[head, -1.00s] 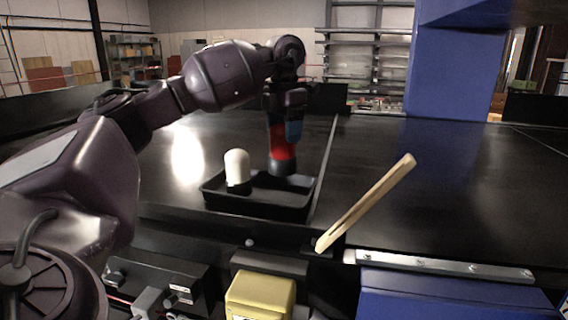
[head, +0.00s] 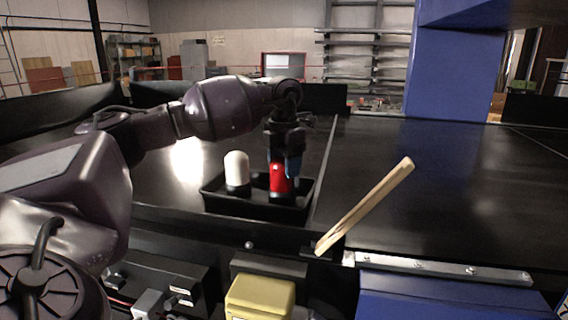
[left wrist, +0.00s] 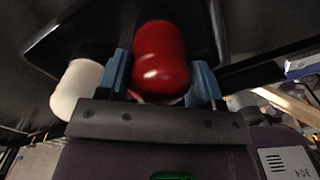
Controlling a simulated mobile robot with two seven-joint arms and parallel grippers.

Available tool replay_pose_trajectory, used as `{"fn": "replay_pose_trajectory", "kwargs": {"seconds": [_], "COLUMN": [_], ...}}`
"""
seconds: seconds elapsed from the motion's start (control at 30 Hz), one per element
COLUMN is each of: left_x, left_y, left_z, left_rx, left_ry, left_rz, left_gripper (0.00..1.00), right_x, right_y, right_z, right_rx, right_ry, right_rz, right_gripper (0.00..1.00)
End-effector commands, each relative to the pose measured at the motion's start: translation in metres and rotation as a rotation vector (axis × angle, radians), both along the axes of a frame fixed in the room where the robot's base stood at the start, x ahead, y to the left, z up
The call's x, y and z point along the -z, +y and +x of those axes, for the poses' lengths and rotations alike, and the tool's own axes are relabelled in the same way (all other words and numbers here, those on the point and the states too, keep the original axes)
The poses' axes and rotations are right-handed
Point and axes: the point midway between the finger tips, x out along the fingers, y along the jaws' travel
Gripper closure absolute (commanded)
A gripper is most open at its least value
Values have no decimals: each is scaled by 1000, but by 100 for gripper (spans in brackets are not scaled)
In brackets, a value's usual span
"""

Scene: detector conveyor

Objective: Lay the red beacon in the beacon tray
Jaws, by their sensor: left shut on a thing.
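The red beacon (head: 279,178) has a red dome on a black base and stands upright inside the black beacon tray (head: 262,210), in its right part. My left gripper (head: 284,165) comes down on it from above and is shut on it. In the left wrist view the red beacon (left wrist: 161,62) sits between the two blue fingertips (left wrist: 160,82). Its base is partly hidden by the tray wall, so I cannot tell whether it touches the floor of the tray. My right gripper is not in view.
A white beacon (head: 237,170) stands in the left part of the tray; it also shows in the left wrist view (left wrist: 76,90). A tilted wooden bar (head: 366,205) rises right of the tray. The dark conveyor surface (head: 440,180) at right is clear. A blue column (head: 455,70) stands behind.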

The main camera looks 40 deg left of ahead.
Motion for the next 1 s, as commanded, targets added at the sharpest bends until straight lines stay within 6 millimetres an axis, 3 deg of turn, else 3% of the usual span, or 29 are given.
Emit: {"fn": "replay_pose_trajectory", "kwargs": {"seconds": [0.07, 0.1, 0.27, 0.67, 1.0], "left_x": [2, 2, 2, -7, -67], "left_y": [0, 0, 0, 0, 0], "left_z": [0, 0, 0, 1, 1], "left_rx": [0, 0, 0, 0, -1], "left_ry": [-1, 0, 0, -4, -5], "left_rz": [0, 0, 0, -1, -1], "left_gripper": [69, 36, 14, 14, 14], "right_x": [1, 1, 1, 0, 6], "right_y": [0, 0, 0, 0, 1], "right_z": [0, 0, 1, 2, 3], "right_rx": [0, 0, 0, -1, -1], "right_ry": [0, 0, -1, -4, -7], "right_rz": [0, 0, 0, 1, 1], "right_gripper": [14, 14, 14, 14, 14]}}
